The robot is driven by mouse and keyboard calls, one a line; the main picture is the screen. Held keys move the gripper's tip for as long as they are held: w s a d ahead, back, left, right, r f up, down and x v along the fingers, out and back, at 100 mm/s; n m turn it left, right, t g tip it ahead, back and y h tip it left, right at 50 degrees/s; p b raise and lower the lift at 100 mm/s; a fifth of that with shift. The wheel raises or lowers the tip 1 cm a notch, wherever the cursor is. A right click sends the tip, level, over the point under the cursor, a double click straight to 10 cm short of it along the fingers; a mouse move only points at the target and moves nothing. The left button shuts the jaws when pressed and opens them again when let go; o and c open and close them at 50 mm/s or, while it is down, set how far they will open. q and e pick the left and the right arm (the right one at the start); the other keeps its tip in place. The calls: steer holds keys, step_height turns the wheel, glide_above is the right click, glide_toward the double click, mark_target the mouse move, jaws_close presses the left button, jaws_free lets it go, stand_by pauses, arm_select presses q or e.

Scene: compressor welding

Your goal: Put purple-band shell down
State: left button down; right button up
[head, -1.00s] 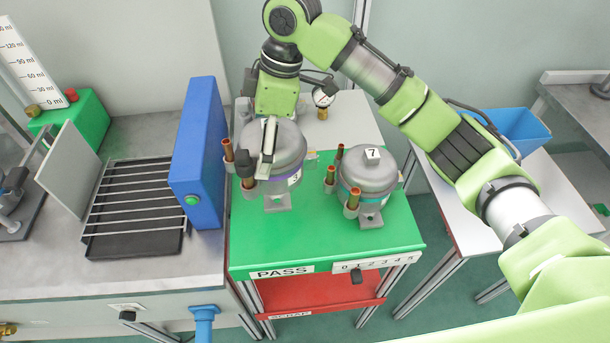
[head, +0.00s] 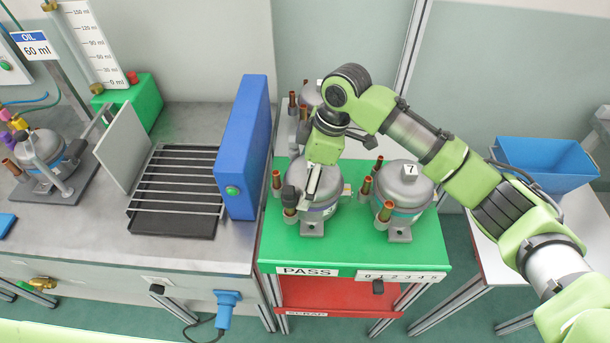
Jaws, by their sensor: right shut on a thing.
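The purple-band shell (head: 323,207) is a grey compressor body with copper tubes and a thin purple band, in the middle of the head view. It is upright at the left part of the green PASS table top (head: 350,250). My right gripper (head: 312,186) comes from above and is shut on it, covering part of its top. I cannot tell whether its foot touches the green surface or hangs slightly above it. My left gripper is not in view.
A shell marked 7 (head: 402,190) stands close on the right. Another shell (head: 310,93) with copper tubes is behind. A tall blue panel (head: 243,145) and a wire rack (head: 180,185) are at left. A blue bin (head: 545,160) is at right. The green surface's front strip is clear.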

steer(key=o, duration=1.1)
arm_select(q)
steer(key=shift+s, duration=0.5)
arm_select(e)
steer(key=shift+o, duration=1.3)
steer(key=b+v, duration=0.3)
steer(key=v, duration=0.8)
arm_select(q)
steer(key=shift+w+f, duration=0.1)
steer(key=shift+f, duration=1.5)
arm_select(e)
steer(key=shift+r, duration=0.6)
steer(key=shift+s+f, duration=0.1)
steer(key=shift+f, duration=0.05)
